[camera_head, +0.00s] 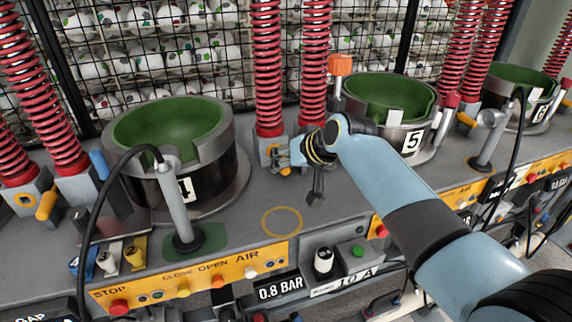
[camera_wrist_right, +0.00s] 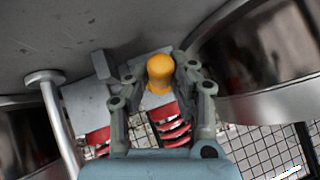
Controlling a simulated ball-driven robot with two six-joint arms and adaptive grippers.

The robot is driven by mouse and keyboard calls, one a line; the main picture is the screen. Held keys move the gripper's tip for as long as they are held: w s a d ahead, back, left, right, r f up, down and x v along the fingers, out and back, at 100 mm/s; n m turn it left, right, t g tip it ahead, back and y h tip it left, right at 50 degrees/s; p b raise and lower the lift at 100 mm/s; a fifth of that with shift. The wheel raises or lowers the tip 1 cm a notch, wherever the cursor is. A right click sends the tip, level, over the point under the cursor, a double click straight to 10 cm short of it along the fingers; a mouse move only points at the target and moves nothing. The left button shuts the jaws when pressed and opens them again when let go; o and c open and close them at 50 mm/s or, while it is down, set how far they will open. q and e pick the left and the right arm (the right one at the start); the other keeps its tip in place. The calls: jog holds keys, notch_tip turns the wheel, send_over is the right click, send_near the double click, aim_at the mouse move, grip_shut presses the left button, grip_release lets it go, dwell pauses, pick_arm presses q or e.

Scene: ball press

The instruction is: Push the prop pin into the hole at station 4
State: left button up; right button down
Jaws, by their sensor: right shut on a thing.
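The station 4 press (camera_head: 180,150) has a green bowl and a "4" label and stands at the left in the head view. My right gripper (camera_head: 283,158) is between stations 4 and 5, at the grey blocks under a pair of red springs. In the right wrist view my right gripper (camera_wrist_right: 160,80) has its two fingers on either side of a yellow rounded knob, the prop pin (camera_wrist_right: 160,72). It is shut on it. The pin's shaft and the hole are hidden, so I cannot tell how deep it sits. My left gripper is out of view.
Station 5 (camera_head: 388,105) stands right of my gripper. Another yellow pin (camera_head: 47,206) shows left of station 4. A grey post (camera_head: 178,205) with a black cable stands before station 4. The deck around the yellow ring (camera_head: 282,208) is clear. A wire cage (camera_head: 190,50) closes the back.

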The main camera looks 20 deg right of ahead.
jog(key=shift+w+b, duration=0.65)
jog(key=shift+w, duration=0.5)
jog(key=c, duration=1.1)
grip_release()
jog(key=shift+o, duration=0.2)
jog(key=v, duration=1.2)
jog(key=shift+s+f, duration=0.1)
